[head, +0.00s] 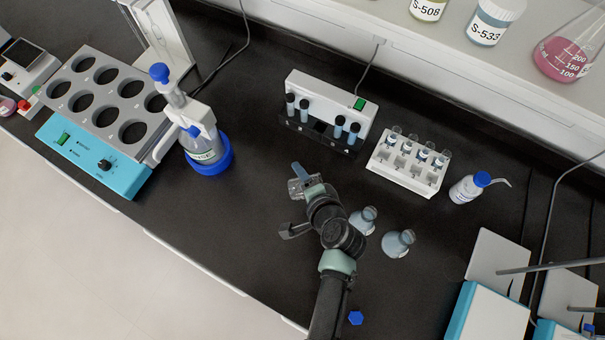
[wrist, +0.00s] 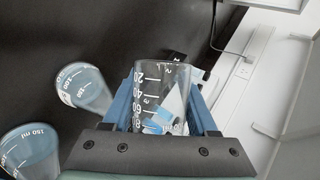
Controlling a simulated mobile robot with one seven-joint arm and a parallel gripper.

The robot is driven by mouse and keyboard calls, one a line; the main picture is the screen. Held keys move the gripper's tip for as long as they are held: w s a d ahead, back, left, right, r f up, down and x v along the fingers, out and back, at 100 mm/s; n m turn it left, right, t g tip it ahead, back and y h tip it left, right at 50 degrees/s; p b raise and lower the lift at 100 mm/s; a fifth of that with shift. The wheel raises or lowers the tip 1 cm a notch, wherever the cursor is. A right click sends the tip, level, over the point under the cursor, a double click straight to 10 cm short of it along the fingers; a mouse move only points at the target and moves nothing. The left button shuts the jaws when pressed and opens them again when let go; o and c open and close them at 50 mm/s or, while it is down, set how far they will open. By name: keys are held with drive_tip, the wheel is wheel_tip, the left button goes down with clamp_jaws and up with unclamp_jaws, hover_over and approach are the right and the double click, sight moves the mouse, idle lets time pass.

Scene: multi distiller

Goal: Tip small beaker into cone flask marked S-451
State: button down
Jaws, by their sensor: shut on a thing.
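My gripper (head: 299,179) is shut on a clear small beaker (wrist: 160,92) with white graduation marks; it shows between my fingers in the wrist view. Two cone flasks with pale blue-grey contents stand on the bench to the right of my gripper: one nearer (head: 364,220), one farther right (head: 399,243). In the wrist view, two flasks show left of the beaker, one upper (wrist: 84,88) and one lower (wrist: 30,150). I cannot read S-451 on either.
A white tube rack (head: 408,163) and a vial heater block (head: 330,110) stand behind. A blue-capped wash bottle (head: 468,188) is at right. A bottle with a dispenser (head: 203,147) is at left. A blue cap (head: 355,317) lies in front. Bench left of my gripper is clear.

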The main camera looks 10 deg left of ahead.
drive_tip(key=a+r+p, duration=0.1)
drive_tip(key=a+p, duration=0.1)
drive_tip(key=s+a+r+p, duration=0.1)
drive_tip(key=r+p, duration=0.1)
drive_tip(key=shift+s+a, duration=0.1)
drive_tip(key=shift+a, duration=0.3)
drive_tip(key=shift+p, duration=0.3)
drive_tip(key=shift+d+f+n+t+h+p, duration=0.15)
drive_tip(key=shift+f+n+h+p, duration=0.25)
drive_tip(key=shift+h+p, duration=0.35)
drive_tip(key=shift+f+n+t+h+p, duration=0.15)
drive_tip(key=shift+f+n+h+p, duration=0.35)
drive_tip(key=shift+p, duration=0.4)
drive_tip(key=shift+r+p, duration=0.25)
drive_tip(key=shift+p, duration=0.25)
